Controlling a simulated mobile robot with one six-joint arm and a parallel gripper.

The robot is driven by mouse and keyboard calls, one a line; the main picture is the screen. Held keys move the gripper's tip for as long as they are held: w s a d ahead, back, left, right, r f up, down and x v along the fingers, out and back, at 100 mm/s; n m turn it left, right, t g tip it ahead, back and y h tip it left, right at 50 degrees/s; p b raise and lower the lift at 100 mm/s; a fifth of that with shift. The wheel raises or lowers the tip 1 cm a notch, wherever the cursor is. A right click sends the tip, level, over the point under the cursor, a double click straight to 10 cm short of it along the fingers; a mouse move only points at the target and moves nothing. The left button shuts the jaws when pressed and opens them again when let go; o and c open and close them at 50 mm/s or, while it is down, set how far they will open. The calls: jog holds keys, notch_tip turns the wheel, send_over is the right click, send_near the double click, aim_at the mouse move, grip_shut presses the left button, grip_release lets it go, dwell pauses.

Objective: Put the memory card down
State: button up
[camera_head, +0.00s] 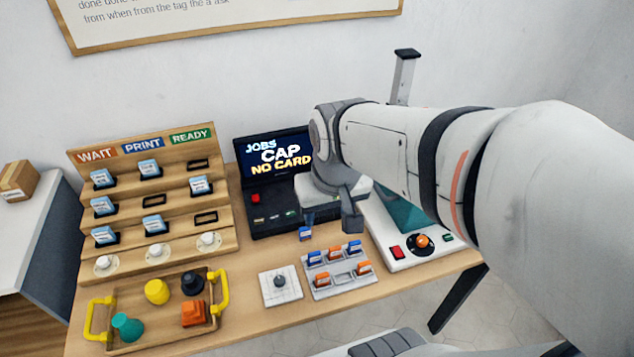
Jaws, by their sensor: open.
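Small blue and orange memory cards stand in a grey card holder (325,293) at the front middle of the desk. Another blue card (305,234) shows apart from them, behind the holder and just below the left finger of my gripper (331,222). I cannot tell whether this card touches the finger or what it rests on. My gripper is open, pointing down above the area behind the holder. The space between its fingers looks empty. A dark console (262,222) behind it has a screen reading "JOBS CAP NO CARD". My arm hides part of the console.
A wooden WAIT/PRINT/READY rack (225,240) with several blue-white cards stands left. A tray with yellow handles (222,291) holds coloured pieces. A white plate with a grey knob (280,283) sits left of the holder. A white machine (405,262) with an orange-topped dial stands right.

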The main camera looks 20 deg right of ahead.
jog(key=shift+s+r, duration=0.25)
jog(key=shift+s, duration=0.65)
jog(key=shift+o, duration=0.5)
jog(key=shift+s+d, duration=0.15)
jog(key=shift+s, duration=0.2)
jog(key=g+p, duration=0.1)
jog(key=p, duration=0.1)
send_over(305, 228)
notch_tip(305, 228, down, 19)
jog(key=shift+f+p, duration=0.65)
jog(key=shift+f, duration=3.2)
jog(key=c, duration=1.1)
jog(key=shift+r, duration=0.1)
